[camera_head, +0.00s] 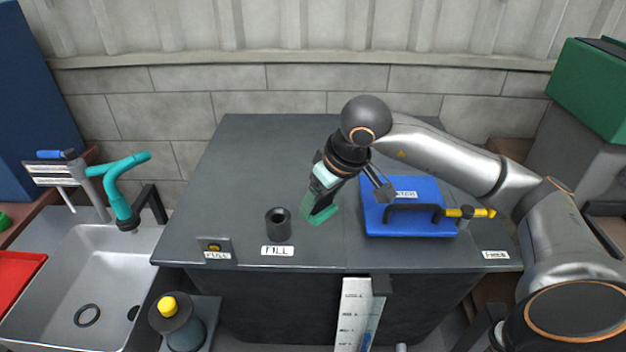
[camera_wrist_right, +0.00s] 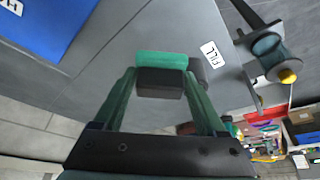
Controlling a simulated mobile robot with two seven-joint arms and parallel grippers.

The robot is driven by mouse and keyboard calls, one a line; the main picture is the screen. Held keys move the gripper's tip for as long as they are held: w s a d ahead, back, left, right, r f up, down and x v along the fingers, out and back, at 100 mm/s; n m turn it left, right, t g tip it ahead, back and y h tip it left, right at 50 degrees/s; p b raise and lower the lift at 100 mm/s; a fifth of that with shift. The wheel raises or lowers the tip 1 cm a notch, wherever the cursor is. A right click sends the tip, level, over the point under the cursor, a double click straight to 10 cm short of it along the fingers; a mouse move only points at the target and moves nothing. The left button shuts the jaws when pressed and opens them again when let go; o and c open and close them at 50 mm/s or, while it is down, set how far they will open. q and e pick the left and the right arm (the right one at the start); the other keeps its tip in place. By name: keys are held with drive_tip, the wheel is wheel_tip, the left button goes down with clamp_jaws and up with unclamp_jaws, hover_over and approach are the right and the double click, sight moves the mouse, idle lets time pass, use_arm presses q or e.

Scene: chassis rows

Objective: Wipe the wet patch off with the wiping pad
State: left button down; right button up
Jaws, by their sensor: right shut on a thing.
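My right gripper (camera_head: 318,200) is over the middle of the dark grey worktop (camera_head: 260,160), pointing down and to the left. It is shut on the wiping pad (camera_head: 326,215), a small block with a green layer and a dark grey part. The pad also shows between the fingertips in the right wrist view (camera_wrist_right: 161,60). It is close to the worktop; I cannot tell whether it touches. I cannot make out a wet patch on the worktop in either view. My left gripper is not in view.
A black cylindrical filler neck (camera_head: 278,223) stands left of the pad, behind a FILL label (camera_head: 277,251). A blue panel (camera_head: 410,228) with a black handle and yellow-tipped lever lies to the right. A sink (camera_head: 70,290) with a teal tap (camera_head: 118,185) is at left. The worktop's back left is clear.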

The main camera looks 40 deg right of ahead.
drive_tip(key=shift+r+p, duration=0.65)
drive_tip(key=shift+r, duration=0.7)
drive_tip(key=shift+s+a, duration=0.1)
